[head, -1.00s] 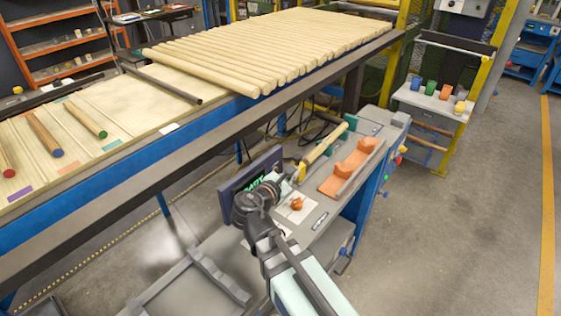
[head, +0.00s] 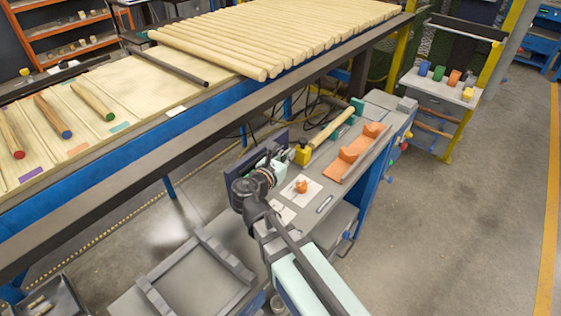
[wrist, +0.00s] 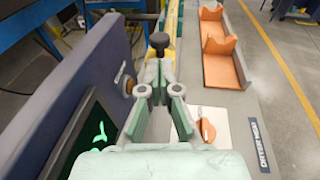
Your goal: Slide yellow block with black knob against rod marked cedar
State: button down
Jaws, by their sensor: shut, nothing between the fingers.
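The yellow block (head: 303,155) sits on the workbench at the near end of a pale wooden rod (head: 333,126). It also shows in the wrist view (wrist: 154,72), partly hidden behind my fingers, with its black knob (wrist: 159,42) upright on top. The rod (wrist: 173,18) runs away behind the block. Whether they touch is hidden, and no cedar marking is readable. A green block (head: 357,105) stands at the rod's far end. My gripper (head: 280,168) is shut and empty, on the near side of the yellow block, with a small gap apparent in the head view.
A dark screen panel (wrist: 65,95) stands close on the left. To the right are an orange cradle (head: 358,148), a white card (head: 301,188) with an orange piece, and a dark label (wrist: 258,145). A conveyor (head: 190,135) with rods runs behind the bench.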

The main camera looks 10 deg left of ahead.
aim_at(303, 143)
jog(key=shift+p+x, duration=0.3)
jog(key=shift+x, duration=2.5)
jog(key=shift+w+d+r+p, duration=0.1)
jog(key=shift+w+d+p, duration=0.4)
jog(key=shift+w, duration=0.4)
jog(key=shift+s, duration=0.1)
jog(key=shift+s+a+r, duration=0.1)
jog(key=shift+s+a, duration=0.05)
jog(key=shift+s, duration=0.3)
jog(key=v, duration=1.3)
jog(key=shift+b, duration=0.3)
jog(key=shift+w, duration=0.1)
